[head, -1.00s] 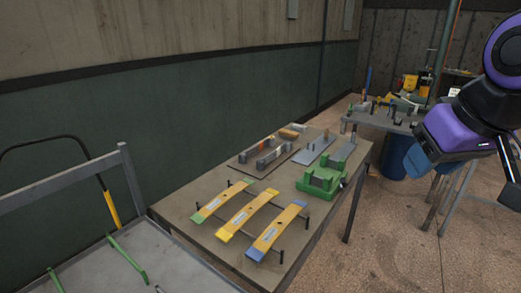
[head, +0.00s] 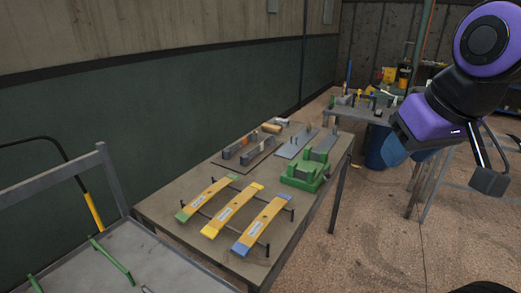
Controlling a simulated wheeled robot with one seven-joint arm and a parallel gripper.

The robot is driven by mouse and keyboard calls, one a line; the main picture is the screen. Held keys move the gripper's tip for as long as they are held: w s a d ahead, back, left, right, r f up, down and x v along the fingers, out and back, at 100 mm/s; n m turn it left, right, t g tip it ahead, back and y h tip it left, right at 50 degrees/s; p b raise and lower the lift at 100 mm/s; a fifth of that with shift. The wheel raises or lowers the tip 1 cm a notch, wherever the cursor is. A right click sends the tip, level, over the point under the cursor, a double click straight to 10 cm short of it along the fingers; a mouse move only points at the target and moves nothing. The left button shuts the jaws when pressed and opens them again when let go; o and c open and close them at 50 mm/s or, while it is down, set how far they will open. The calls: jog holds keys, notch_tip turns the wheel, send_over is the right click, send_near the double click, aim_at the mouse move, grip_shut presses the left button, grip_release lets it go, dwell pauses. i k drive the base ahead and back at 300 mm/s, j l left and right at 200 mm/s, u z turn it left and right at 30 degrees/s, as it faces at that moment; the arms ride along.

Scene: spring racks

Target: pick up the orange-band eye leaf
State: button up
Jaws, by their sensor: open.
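Three curved yellow-orange leaves lie side by side on a rack with dark posts, near the front of the brown table. The left leaf (head: 208,198) has green ends. The middle leaf (head: 233,209) has yellow ends. The right leaf (head: 262,227) has blue ends. I cannot make out a clear orange band or an eye on any of them, so I cannot tell which is the orange-band eye leaf. My purple and black arm is raised at the right, apart from the leaves. My gripper's fingers do not show.
A green fixture (head: 305,172) stands at the table's right side. Grey plates (head: 298,143) and a board with blocks (head: 248,150) lie behind the leaves. A grey metal cart (head: 140,262) with green bars is at the front left. A cluttered bench and blue bin stand behind.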

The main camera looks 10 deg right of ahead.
aim_at(227, 153)
jog(key=i+l+u, duration=0.1)
jog(key=u, duration=0.55)
jog(key=i+l+u, duration=0.2)
jog(key=l, duration=0.2)
jog(key=l+u, duration=0.2)
jog(key=l, duration=0.2)
jog(key=i+l+u, duration=0.1)
jog(key=l+u, duration=0.15)
jog(key=l, duration=0.2)
jog(key=i+l, duration=0.1)
jog(key=l, duration=0.9)
jog(key=i+l+u, duration=0.15)
jog(key=l, duration=1.9)
jog(key=i+u, duration=0.05)
